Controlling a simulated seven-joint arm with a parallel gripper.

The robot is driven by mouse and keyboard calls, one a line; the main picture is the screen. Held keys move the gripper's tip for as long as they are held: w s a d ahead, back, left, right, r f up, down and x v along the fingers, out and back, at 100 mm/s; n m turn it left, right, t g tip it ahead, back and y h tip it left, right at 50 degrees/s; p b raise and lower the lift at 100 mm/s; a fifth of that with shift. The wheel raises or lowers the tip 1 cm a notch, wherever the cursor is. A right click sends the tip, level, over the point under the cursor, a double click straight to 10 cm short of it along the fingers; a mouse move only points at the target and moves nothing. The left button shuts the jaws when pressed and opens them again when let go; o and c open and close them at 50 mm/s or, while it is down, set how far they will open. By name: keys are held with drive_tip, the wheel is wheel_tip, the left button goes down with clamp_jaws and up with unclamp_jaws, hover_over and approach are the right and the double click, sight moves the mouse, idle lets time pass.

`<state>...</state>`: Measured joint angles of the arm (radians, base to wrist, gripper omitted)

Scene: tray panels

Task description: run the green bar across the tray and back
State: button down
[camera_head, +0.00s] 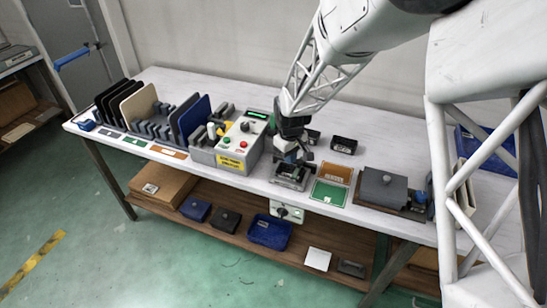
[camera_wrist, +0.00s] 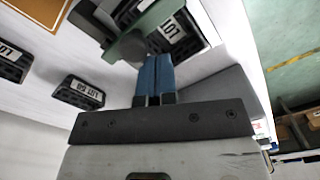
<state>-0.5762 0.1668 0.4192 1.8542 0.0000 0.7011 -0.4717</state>
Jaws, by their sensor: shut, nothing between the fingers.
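The green bar (camera_wrist: 128,46) shows in the wrist view as a dull grey-green piece with a rounded end. It lies over a dark tray (camera_wrist: 183,38) with a white "LOT" label. My gripper (camera_wrist: 158,58) is shut, its two blue fingers together with nothing between them. The fingertips are right beside the bar's rounded end; I cannot tell whether they touch it. In the head view my gripper (camera_head: 291,157) is low over the tray (camera_head: 291,184) near the table's front edge. There the wrist and fingers hide most of the bar.
Dark lot boxes (camera_head: 343,145) stand behind the tray. To its right are an orange panel (camera_head: 338,172), a green panel (camera_head: 329,193) and a grey block (camera_head: 383,187). A control box (camera_head: 240,145) stands close on the left.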

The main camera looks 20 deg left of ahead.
sight(299, 160)
drive_tip(key=shift+d, duration=1.55)
drive_tip(key=shift+a, duration=0.4)
drive_tip(key=shift+r, duration=0.1)
idle(0.4)
drive_tip(key=shift+r, duration=3.4)
